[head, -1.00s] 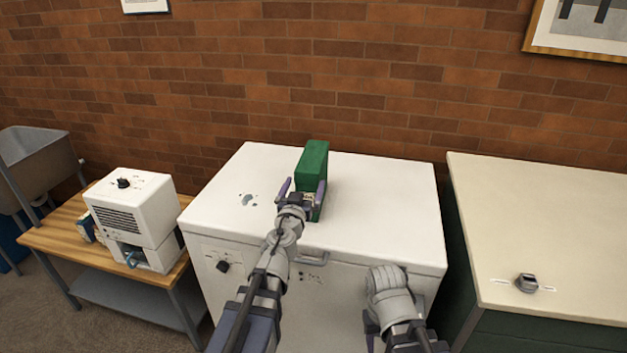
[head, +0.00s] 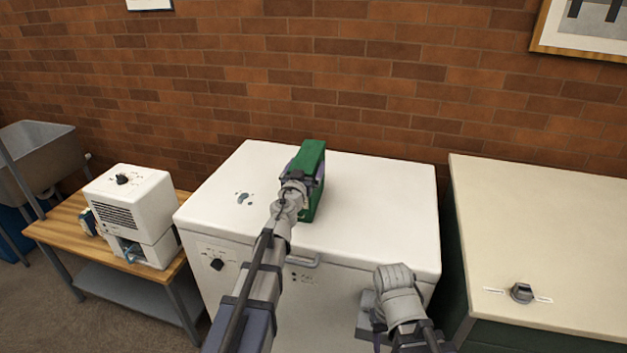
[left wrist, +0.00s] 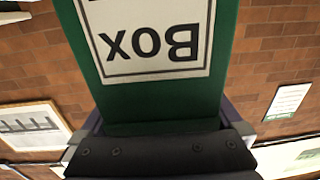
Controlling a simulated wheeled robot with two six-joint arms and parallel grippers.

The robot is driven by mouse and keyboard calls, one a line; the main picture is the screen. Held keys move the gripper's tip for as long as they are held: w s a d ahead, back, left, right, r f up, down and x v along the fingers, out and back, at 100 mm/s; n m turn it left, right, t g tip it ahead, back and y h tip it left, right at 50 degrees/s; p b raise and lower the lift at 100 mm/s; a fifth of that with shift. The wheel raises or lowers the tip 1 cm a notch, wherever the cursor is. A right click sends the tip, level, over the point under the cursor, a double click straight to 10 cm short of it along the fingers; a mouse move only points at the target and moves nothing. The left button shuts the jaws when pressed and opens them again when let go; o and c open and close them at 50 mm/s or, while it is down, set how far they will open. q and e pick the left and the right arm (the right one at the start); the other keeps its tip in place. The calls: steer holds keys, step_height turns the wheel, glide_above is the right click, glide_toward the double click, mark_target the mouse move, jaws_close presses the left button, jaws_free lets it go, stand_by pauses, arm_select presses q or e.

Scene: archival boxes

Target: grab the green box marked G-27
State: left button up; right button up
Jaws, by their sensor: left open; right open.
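The green box (head: 314,154) stands upright on the white chest-like cabinet. In the left wrist view the green box (left wrist: 160,108) fills the upper middle, with a white label showing the upside-down word "Box"; a G-27 mark cannot be read. My left gripper (head: 301,176) is at the near side of the box, open, with its fingers along the box's two sides. In the left wrist view its dark palm is close to the box; whether the fingers touch it I cannot tell. My right gripper (head: 371,322) is open and low at the cabinet's front, partly hidden by its own wrist.
The white cabinet top (head: 385,200) is clear right of the box. A white appliance (head: 133,212) stands on a wooden table (head: 60,229) at the left. A cream-topped counter (head: 550,230) is at the right, and a brick wall (head: 400,80) rises behind.

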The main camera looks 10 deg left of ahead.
arm_select(q)
steer(key=shift+a, duration=0.15)
steer(key=shift+c, duration=0.2)
steer(key=shift+w, duration=0.1)
jaws_close()
stand_by(0.4)
